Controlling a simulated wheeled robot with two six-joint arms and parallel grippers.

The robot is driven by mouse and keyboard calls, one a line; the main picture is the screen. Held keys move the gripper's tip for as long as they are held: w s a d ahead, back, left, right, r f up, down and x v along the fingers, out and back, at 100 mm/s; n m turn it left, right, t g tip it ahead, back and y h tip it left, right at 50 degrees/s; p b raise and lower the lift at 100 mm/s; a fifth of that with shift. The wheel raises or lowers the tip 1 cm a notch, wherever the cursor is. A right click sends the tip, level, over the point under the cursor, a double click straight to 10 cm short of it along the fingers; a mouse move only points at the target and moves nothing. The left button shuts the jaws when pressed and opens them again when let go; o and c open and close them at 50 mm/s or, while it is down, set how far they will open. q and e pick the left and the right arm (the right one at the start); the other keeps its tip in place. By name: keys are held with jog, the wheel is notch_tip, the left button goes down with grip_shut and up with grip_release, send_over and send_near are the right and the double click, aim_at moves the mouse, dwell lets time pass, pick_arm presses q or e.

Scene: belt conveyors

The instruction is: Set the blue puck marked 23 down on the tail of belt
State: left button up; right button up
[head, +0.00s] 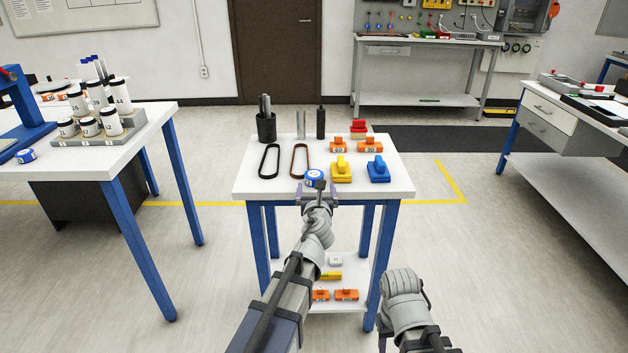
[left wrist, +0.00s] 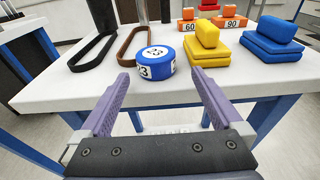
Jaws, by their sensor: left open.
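A blue puck (head: 315,178) with white number labels sits at the front edge of the white table. In the left wrist view, the puck (left wrist: 155,63) shows a partly turned label that ends in 3. My left gripper (head: 317,190) is open and empty. In the left wrist view, its purple fingers (left wrist: 160,80) reach over the table edge toward the puck, one on each side, with the puck at or just beyond the tips. My right arm is at the lower right, its gripper not visible. No belt conveyor shows in either view.
Black (head: 269,161) and brown (head: 300,160) loops lie behind the puck. Yellow (head: 341,170) and blue (head: 377,170) blocks stand to its right, with orange blocks (head: 338,145) behind. Open floor separates the tables.

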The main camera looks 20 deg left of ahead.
aim_at(314, 183)
pick_arm(q)
jog(key=shift+a+b+x, duration=0.1)
jog(key=shift+b+x, duration=0.1)
jog(key=shift+x, duration=1.15)
jog(key=shift+a+b+x, duration=0.15)
jog(key=shift+b+x, duration=0.05)
jog(key=shift+x, duration=1.1)
jog(key=shift+s, duration=0.15)
jog(key=c, duration=1.5)
jog(key=shift+r, duration=0.1)
notch_tip(314, 183, up, 20)
jog(key=p, duration=2)
